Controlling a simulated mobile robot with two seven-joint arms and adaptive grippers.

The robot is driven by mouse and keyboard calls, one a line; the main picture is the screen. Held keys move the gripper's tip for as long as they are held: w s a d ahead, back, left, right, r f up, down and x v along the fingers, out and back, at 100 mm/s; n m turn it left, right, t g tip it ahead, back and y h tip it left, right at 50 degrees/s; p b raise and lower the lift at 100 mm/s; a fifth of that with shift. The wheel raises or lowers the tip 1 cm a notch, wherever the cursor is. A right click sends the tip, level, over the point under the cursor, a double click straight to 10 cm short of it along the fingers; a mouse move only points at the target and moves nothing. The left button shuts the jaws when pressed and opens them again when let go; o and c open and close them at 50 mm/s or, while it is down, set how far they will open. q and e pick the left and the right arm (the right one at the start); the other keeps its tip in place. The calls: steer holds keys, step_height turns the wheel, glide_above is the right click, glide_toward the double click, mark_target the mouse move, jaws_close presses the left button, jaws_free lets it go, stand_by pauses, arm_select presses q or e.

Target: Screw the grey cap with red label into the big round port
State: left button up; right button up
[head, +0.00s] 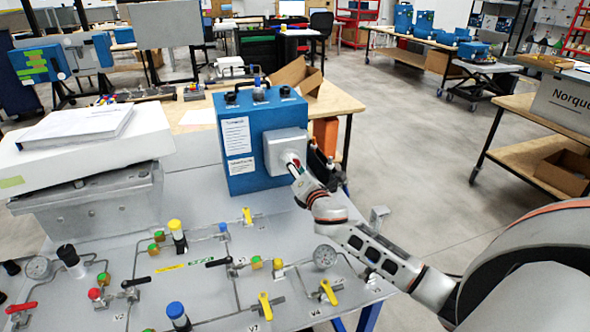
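The blue analyser box (247,145) stands upright on the grey panel table, with white labels on its front. A light grey square housing (285,143) sticks out from its right side. My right arm reaches in from the right, and my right gripper (296,168) is at the lower right face of this housing. A small red and white patch (291,158) shows at the fingertips; it may be the label of the grey cap, but it is too small to be sure. The big round port cannot be made out. My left gripper is out of view.
The panel in front carries pipes, yellow-handled valves (265,305), coloured caps and a gauge (325,257). A stack of papers (82,122) lies on a white case at left. A cardboard box (297,75) is behind the analyser.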

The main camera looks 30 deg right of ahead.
steer(key=m, duration=0.7)
steer(key=m+p, duration=0.1)
steer(key=m, duration=1.3)
steer(key=shift+f+p, duration=0.3)
steer(key=shift+f, duration=0.1)
steer(key=o, duration=1.3)
steer(key=shift+c, duration=0.2)
steer(key=shift+r, duration=0.1)
